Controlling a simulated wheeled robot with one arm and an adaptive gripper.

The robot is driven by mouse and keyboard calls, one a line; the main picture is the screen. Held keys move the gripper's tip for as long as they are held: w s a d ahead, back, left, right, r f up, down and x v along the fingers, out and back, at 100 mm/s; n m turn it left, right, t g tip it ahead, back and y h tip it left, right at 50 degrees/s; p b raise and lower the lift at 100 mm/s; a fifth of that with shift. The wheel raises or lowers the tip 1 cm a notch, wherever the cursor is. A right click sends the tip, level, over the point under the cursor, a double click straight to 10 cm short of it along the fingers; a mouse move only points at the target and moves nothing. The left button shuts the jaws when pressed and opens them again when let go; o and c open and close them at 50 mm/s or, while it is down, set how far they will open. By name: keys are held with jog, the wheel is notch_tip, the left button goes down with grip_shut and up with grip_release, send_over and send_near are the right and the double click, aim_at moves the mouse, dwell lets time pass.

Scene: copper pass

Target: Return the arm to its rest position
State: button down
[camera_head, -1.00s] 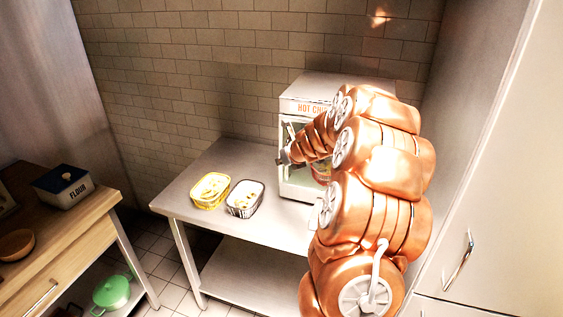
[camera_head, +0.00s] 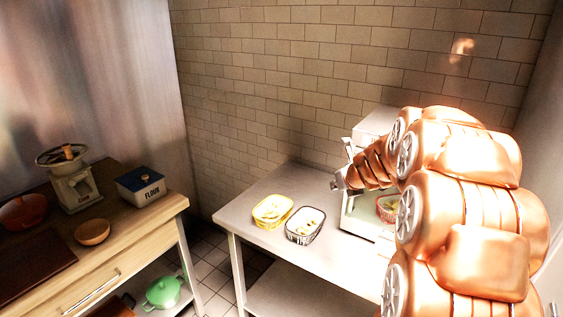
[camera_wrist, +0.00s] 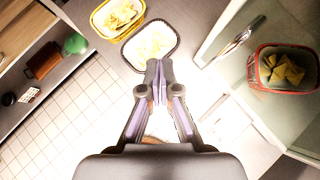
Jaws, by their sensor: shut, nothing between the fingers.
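My copper arm fills the right of the head view, still reaching out over the metal table (camera_head: 262,200). My gripper (camera_wrist: 158,80) is shut and empty in the wrist view, its fingertips together in front of a black-and-white basket of food (camera_wrist: 150,45). In the head view my gripper (camera_head: 338,180) shows small at the end of the arm, beside the warmer cabinet (camera_head: 372,122). The arm hides much of the cabinet.
A yellow basket (camera_head: 272,210) stands beside the black-and-white one. A red basket of chips (camera_wrist: 285,70) sits inside the cabinet. On the left, a wooden counter (camera_head: 140,243) holds a scale (camera_head: 72,185), a flour box (camera_head: 140,187) and bowls. A green pot (camera_head: 162,292) is below.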

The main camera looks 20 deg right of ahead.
jog(key=s+a+f+n+g+y, duration=0.15)
jog(key=s+a+n, duration=0.25)
jog(key=a+n, duration=0.4)
jog(key=s+a+n+g+y+b, duration=0.15)
jog(key=s+a+n, duration=0.35)
jog(key=a, duration=0.5)
jog(key=s+a+f+n+g+y+p, duration=0.15)
jog(key=s+a+n, duration=0.25)
jog(key=a+n, duration=0.4)
jog(key=s+a+f+n+g+h+b, duration=0.1)
jog(key=s+n+g, duration=0.2)
jog(key=s+n, duration=0.5)
jog(key=s+a+f+n+g+h+b, duration=0.1)
jog(key=s+n, duration=0.7)
jog(key=s, duration=0.9)
jog(key=f+g+h, duration=0.1)
jog(key=g, duration=0.1)
jog(key=shift+s+a+f+n+g, duration=0.15)
jog(key=shift+a+f+n+g, duration=0.05)
jog(key=shift+a+n+g, duration=0.2)
jog(key=shift+d, duration=0.15)
